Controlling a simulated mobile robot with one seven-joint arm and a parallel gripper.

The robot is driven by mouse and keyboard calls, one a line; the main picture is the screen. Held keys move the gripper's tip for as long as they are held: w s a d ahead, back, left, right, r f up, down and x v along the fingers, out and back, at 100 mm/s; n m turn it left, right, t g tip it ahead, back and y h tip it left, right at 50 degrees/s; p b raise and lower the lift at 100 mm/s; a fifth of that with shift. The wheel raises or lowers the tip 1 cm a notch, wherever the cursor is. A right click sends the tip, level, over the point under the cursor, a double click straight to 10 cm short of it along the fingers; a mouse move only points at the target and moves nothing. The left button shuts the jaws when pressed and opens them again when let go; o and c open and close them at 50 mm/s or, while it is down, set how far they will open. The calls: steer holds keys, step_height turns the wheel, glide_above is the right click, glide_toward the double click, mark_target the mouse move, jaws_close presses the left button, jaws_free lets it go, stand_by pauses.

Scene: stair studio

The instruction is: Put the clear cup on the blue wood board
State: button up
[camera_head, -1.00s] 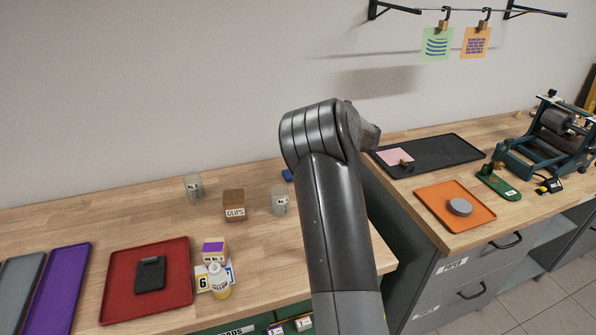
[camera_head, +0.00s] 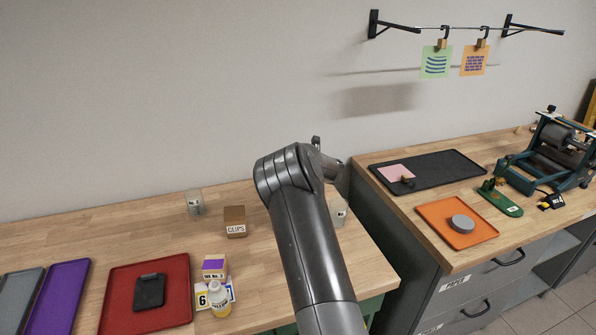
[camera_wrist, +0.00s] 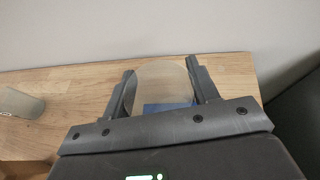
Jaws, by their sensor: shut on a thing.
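In the wrist view my gripper (camera_wrist: 160,68) is shut on a clear cup (camera_wrist: 160,84), with one finger on each side. The blue wood board (camera_wrist: 168,107) shows as a blue patch through and below this cup; whether the cup touches it I cannot tell. In the head view a labelled clear cup (camera_head: 340,213) shows just right of my arm, near the bench's right edge. My arm hides the board and the fingers there. Another clear cup (camera_head: 195,203) stands at the back left, and a cup (camera_wrist: 20,103) shows at the wrist view's left edge.
A brown CLIPS box (camera_head: 235,222) stands left of my arm. A red tray (camera_head: 120,318), a purple tray (camera_head: 62,290) and a white bottle (camera_head: 220,299) are further forward. The second bench holds an orange tray (camera_head: 440,225) and a black tray (camera_head: 440,170). A gap separates the benches.

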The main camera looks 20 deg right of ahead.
steer(key=shift+f, duration=1.2)
steer(key=shift+f, duration=0.15)
steer(key=o, duration=1)
